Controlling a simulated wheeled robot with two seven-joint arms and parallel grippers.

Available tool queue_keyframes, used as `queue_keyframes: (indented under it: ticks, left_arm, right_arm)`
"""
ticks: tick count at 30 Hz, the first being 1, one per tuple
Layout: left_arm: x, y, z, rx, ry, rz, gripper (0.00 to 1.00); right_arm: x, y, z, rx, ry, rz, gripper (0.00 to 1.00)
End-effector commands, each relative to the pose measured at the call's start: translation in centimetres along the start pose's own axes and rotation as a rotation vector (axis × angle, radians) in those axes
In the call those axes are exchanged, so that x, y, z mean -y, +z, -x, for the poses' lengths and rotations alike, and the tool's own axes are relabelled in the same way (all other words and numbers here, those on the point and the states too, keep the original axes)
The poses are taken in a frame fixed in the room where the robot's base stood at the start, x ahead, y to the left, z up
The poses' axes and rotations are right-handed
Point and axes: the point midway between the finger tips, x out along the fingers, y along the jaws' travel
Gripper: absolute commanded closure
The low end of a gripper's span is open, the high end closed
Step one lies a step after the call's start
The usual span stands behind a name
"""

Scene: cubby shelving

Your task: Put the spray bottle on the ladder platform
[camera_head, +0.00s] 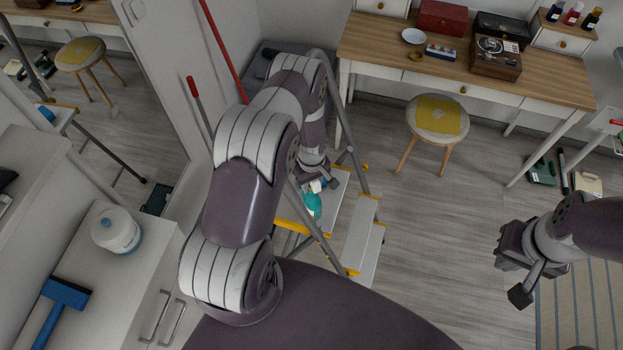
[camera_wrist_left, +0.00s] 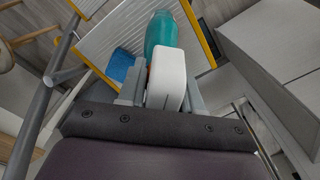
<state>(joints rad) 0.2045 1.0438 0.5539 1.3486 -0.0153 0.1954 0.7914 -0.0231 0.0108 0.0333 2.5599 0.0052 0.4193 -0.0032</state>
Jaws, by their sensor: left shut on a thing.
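The spray bottle (camera_head: 312,205) has a teal body and a white head. My left gripper (camera_head: 318,184) is shut on it at the ladder. In the left wrist view the white head (camera_wrist_left: 167,78) sits between the fingers, and the teal body (camera_wrist_left: 162,30) extends away over the ladder platform (camera_wrist_left: 108,32). The platform is pale with yellow edges; in the head view my arm hides part of it (camera_head: 341,184). I cannot tell whether the bottle touches it. My right gripper (camera_head: 512,278) is open and empty, above the floor at the right.
A blue object (camera_wrist_left: 121,65) lies on the platform beside the bottle. Lower ladder steps (camera_head: 361,232) project toward the right. A desk (camera_head: 450,70) and stool (camera_head: 437,120) are behind.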

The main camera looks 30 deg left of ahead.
Motion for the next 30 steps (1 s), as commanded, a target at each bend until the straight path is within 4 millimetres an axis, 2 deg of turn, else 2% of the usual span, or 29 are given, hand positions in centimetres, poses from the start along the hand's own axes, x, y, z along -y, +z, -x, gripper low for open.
queue_keyframes:
  ticks: [11,12,13,14,21,24,25,28,30]
  left_arm:
    - [-0.1,-0.1,-0.6,-0.001,0.001,0.0,1.0]
    - [0.0,0.0,-0.4,0.0,0.0,0.0,0.53]
    - [0.0,0.0,-0.4,0.0,0.0,0.0,0.43]
    - [0.0,0.0,-0.4,0.0,0.0,0.0,0.4]
    - [0.0,0.0,-0.4,0.0,0.0,0.0,0.4]
    - [0.0,0.0,0.4,-0.001,0.001,0.0,0.4]
    - [-0.1,-0.1,0.4,-0.002,0.002,0.0,0.4]
    - [-0.1,-0.1,1.9,-0.004,0.004,0.0,0.4]
    - [-0.2,-0.1,3.6,-0.005,0.005,0.0,0.4]
  right_arm:
    - [0.0,0.1,-0.7,0.0,0.0,0.0,1.0]
    - [0.0,0.1,-0.5,0.0,0.0,0.0,1.0]
    - [0.0,0.1,-0.5,0.0,0.0,0.0,1.0]
    - [0.0,0.1,-0.5,0.0,0.0,0.0,1.0]
    - [0.0,0.1,-0.5,0.0,0.0,0.0,1.0]
    - [0.0,0.0,0.3,0.0,0.0,0.0,1.0]
    - [0.0,0.0,-0.1,0.0,0.0,0.0,1.0]
    - [0.0,0.1,-1.0,0.0,0.0,0.0,1.0]
    - [0.0,0.2,-1.6,0.0,0.0,0.0,1.0]
